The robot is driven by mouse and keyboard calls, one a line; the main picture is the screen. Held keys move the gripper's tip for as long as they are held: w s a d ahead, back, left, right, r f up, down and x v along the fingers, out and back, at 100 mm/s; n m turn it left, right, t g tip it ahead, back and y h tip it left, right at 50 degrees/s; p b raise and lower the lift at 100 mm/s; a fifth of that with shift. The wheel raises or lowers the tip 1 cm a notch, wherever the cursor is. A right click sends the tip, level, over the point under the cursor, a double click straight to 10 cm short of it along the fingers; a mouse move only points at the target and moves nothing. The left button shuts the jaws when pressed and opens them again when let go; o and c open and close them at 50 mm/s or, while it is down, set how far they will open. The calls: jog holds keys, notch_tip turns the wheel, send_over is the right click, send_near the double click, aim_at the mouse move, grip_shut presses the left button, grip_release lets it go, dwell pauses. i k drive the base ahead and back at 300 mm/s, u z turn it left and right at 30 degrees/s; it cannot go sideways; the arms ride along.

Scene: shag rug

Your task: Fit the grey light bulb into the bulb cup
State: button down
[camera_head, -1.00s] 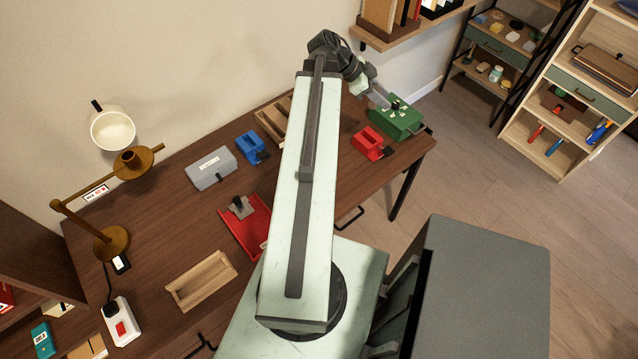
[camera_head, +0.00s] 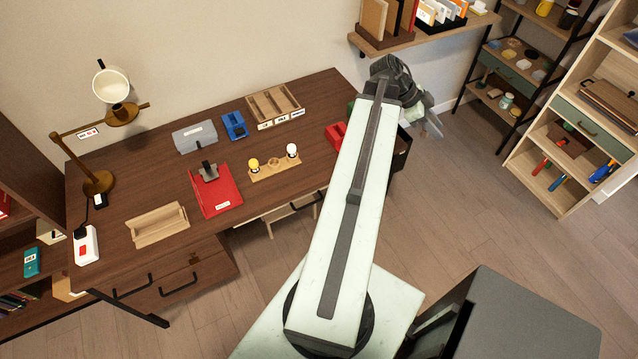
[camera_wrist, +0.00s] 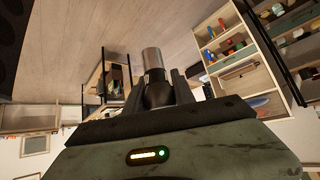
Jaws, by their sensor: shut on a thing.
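My gripper (camera_wrist: 162,92) is shut on the grey light bulb (camera_wrist: 153,62) in the wrist view. The bulb's dark grey glass sits between the fingers and its metal cap points away from my palm. In the head view my gripper (camera_head: 432,124) is off the desk's right end, above the floor. A wooden bulb holder (camera_head: 277,173) lies on the desk with a yellow bulb (camera_head: 254,163) at its left and a white bulb (camera_head: 292,150) at its right. A round cup (camera_head: 274,162) shows between them, seemingly empty; I cannot confirm it is the bulb cup.
A brass lamp (camera_head: 98,183) with a white shade (camera_head: 110,84) stands at the desk's left. A red tray (camera_head: 216,190), grey box (camera_head: 194,136), blue block (camera_head: 234,126) and wooden trays (camera_head: 160,226) are on the desk. A wall shelf (camera_head: 425,38) hangs behind my arm.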

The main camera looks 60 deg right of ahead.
aim_at(274, 165)
jog(key=k, duration=0.8)
jog(key=u, duration=0.7)
jog(key=i, duration=1)
jog(key=u, duration=0.05)
